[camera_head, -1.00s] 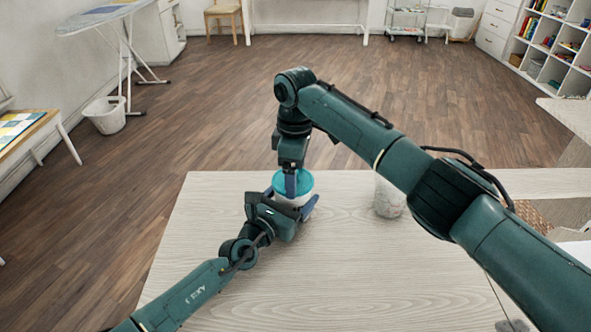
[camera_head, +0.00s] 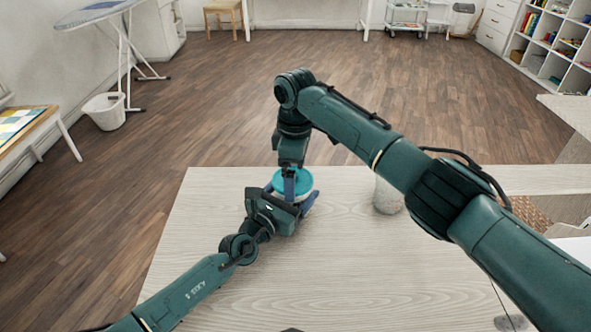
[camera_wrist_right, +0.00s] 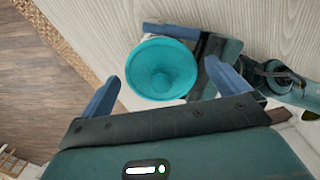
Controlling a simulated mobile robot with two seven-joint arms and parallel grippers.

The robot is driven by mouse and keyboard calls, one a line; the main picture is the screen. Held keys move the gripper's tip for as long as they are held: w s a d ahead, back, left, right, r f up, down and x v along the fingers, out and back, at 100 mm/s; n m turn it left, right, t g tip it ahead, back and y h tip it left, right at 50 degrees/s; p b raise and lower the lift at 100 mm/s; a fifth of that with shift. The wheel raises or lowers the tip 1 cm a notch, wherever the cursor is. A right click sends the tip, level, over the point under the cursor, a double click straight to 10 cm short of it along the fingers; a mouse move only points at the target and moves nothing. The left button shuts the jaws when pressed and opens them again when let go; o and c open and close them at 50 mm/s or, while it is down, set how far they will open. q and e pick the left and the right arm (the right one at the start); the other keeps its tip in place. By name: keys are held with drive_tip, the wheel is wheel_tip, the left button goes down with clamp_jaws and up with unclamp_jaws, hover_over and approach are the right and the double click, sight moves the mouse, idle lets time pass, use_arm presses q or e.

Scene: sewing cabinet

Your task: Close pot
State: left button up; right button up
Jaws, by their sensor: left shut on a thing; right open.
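The pot (camera_head: 304,190) stands near the far edge of the table, mostly hidden by my grippers. Its round teal top shows in the right wrist view (camera_wrist_right: 162,70) as a disc with a ring and a darker middle. I cannot tell how it sits on the body below. My left gripper (camera_head: 291,205) is shut on the pot from the near left side. My right gripper (camera_wrist_right: 161,74) comes down from above and is open, with one blue finger on each side of the teal top. I see no clear contact between these fingers and the top.
A pale wooden table (camera_head: 230,270) has wide clear room in front and left. A whitish jar (camera_head: 387,197) stands right of the pot, partly behind my right arm. A white basket (camera_head: 105,111) stands on the floor at left.

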wheel_tip(320, 180, up, 12)
idle(0.5)
use_arm(q)
drive_tip(key=o, duration=1.5)
drive_tip(key=shift+c, duration=0.2)
drive_tip(key=p+v, duration=0.1)
drive_tip(key=v, duration=1)
drive_tip(key=shift+s+a+f, duration=0.1)
drive_tip(key=shift+s+a, duration=0.55)
drive_tip(key=shift+s, duration=0.2)
use_arm(e)
drive_tip(key=shift+r, duration=0.45)
